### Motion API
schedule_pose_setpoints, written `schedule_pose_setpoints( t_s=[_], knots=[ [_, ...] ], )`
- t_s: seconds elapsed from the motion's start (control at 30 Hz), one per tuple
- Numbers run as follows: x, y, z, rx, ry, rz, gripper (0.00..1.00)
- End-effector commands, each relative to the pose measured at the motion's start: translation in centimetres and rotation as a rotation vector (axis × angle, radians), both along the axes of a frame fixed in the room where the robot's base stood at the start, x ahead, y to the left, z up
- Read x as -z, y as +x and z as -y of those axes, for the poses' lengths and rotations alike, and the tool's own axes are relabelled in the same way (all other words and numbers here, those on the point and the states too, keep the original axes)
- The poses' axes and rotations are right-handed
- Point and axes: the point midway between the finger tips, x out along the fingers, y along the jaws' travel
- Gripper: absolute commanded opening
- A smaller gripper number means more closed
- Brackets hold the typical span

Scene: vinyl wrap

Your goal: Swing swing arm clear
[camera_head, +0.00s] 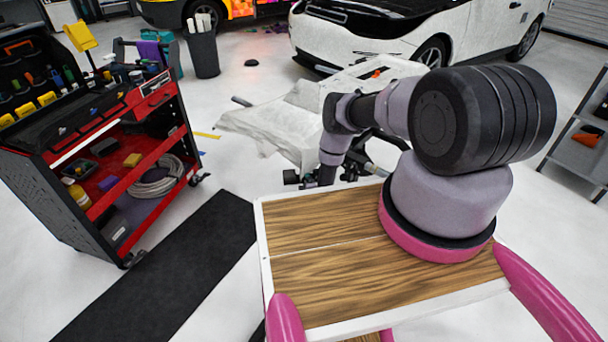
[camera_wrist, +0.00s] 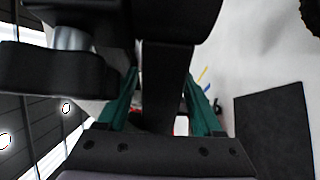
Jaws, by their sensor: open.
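My gripper (camera_wrist: 161,88) shows two teal fingers, spread apart, in the wrist view. A black bar (camera_wrist: 165,70), perhaps the swing arm, runs through the space between them; I cannot tell whether either finger touches it. A thick black part (camera_wrist: 60,85) with a grey cylinder (camera_wrist: 72,38) stands close on the left. In the head view my arm reaches forward, and its end is among dark parts (camera_head: 310,179) beyond the wooden top, mostly hidden.
A red and black tool cart (camera_head: 122,118) stands at the left, beside a black floor mat (camera_head: 165,275). A dark bin (camera_head: 203,54) holds white rolls. A white car (camera_head: 390,35) is behind and a shelf (camera_head: 585,140) at the right. Floor between cart and sheet is mostly clear.

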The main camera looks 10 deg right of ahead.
Motion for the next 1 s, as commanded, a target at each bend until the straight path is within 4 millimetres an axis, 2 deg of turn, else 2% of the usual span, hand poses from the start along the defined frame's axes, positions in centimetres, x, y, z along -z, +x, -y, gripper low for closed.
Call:
schedule_pose_setpoints(
  t_s=[0.1,0.27,0.3,1.0],
  knots=[
    [-0.01,-0.01,-0.01,0.000,0.000,0.000,0.68],
    [-0.01,-0.03,-0.01,-0.001,0.000,0.000,0.06],
    [0.00,-0.03,-0.01,-0.001,0.000,0.000,0.00],
    [0.03,-0.09,-0.03,-0.001,0.000,-0.001,0.00]
  ],
)
